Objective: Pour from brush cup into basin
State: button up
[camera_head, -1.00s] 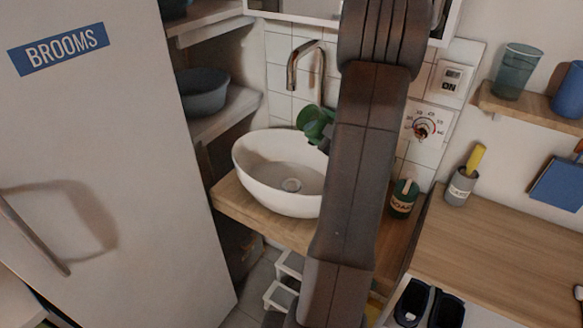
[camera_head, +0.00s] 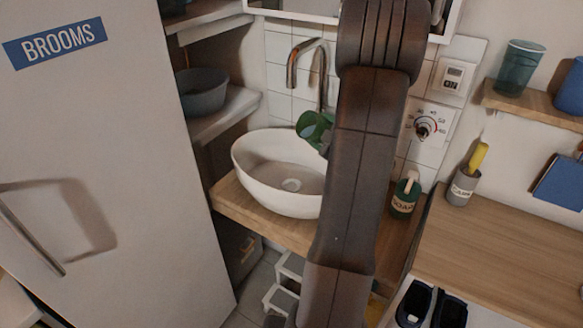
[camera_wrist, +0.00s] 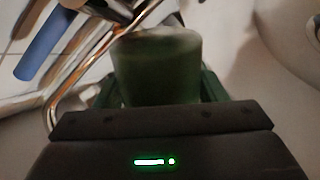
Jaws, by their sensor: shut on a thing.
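The white oval basin (camera_head: 262,183) sits on a wooden counter, its right side hidden behind my arm. My gripper (camera_wrist: 158,88) is shut on the green brush cup (camera_wrist: 157,62), which fills the middle of the wrist view. In the head view the cup (camera_head: 313,127) is above the basin's back right rim, left of my arm, and looks tilted. My gripper is mostly hidden behind my arm there. The cup's contents cannot be made out, and no stream from it shows.
A curved metal tap (camera_head: 303,62) rises behind the basin, close to the cup. A green soap bottle (camera_head: 404,196) and a grey pot with a yellow handle (camera_head: 462,187) stand to the right. A tall white door (camera_head: 110,170) is at left. The right wooden worktop (camera_head: 500,250) is largely clear.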

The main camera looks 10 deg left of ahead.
jog(key=shift+s+a+f+n+b, duration=0.1)
jog(key=shift+f+n+b, duration=0.25)
jog(key=shift+n, duration=0.4)
jog(key=shift+a+f+n+b, duration=0.1)
jog(key=shift+n+b, duration=0.35)
jog(key=shift+n, duration=0.3)
dwell(1.1)
jog(key=shift+s+a+r+n+t+h+b, duration=0.4)
jog(key=shift+n+b, duration=0.3)
jog(key=shift+b, duration=0.75)
jog(key=shift+s+a+f+n+b, duration=0.25)
jog(key=shift+n+b, duration=0.55)
jog(key=shift+b, duration=1.3)
jog(key=shift+a+r+n+b, duration=0.15)
jog(key=shift+n+b, duration=0.15)
jog(key=shift+b, duration=0.2)
